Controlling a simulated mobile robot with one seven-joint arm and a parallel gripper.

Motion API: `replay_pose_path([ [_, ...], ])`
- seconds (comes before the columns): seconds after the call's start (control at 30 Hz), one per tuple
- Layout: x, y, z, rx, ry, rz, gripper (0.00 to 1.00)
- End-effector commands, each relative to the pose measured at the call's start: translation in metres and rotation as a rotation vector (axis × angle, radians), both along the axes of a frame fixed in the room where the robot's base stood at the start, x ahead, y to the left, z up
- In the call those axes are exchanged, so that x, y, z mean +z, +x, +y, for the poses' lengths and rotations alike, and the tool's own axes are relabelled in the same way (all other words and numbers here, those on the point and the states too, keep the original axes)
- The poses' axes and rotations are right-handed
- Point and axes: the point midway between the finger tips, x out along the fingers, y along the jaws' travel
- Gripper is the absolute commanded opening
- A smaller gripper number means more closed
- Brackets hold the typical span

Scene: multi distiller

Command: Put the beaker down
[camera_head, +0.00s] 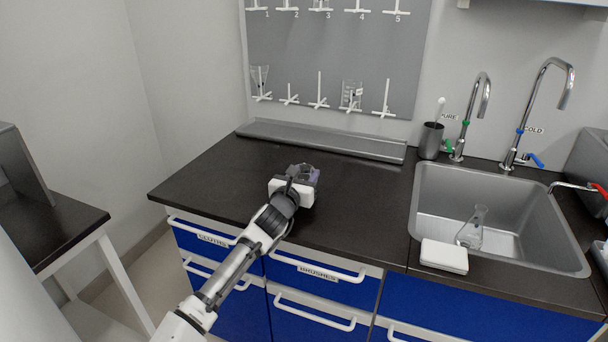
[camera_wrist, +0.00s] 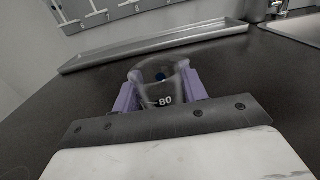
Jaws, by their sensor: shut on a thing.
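My gripper (camera_head: 307,174) is over the dark countertop (camera_head: 215,165), left of the sink. In the wrist view its two purple fingers (camera_wrist: 160,92) are closed on a clear glass beaker (camera_wrist: 158,72) with the marking "80". The beaker sits between the fingers. In the head view the gripper mostly hides the beaker. I cannot tell whether the beaker's base touches the countertop.
A long metal tray (camera_head: 320,142) lies along the wall below a grey drying rack (camera_head: 335,55) with pegs and hanging glassware. A sink (camera_head: 500,205) at right holds a flask (camera_head: 472,230). A white box (camera_head: 444,256) sits at its front edge. Counter around the gripper is clear.

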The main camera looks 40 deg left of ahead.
Motion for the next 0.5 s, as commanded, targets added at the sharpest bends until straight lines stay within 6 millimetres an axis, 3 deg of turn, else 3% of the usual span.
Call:
replay_pose_path([
  [0.3,-0.0052,0.0000,0.0002,0.000,0.002,0.000,0.23],
  [0.33,-0.0039,0.0000,0.0002,0.000,0.002,0.000,0.45],
  [0.5,-0.0033,0.0000,0.0002,0.000,0.001,0.000,0.64],
])
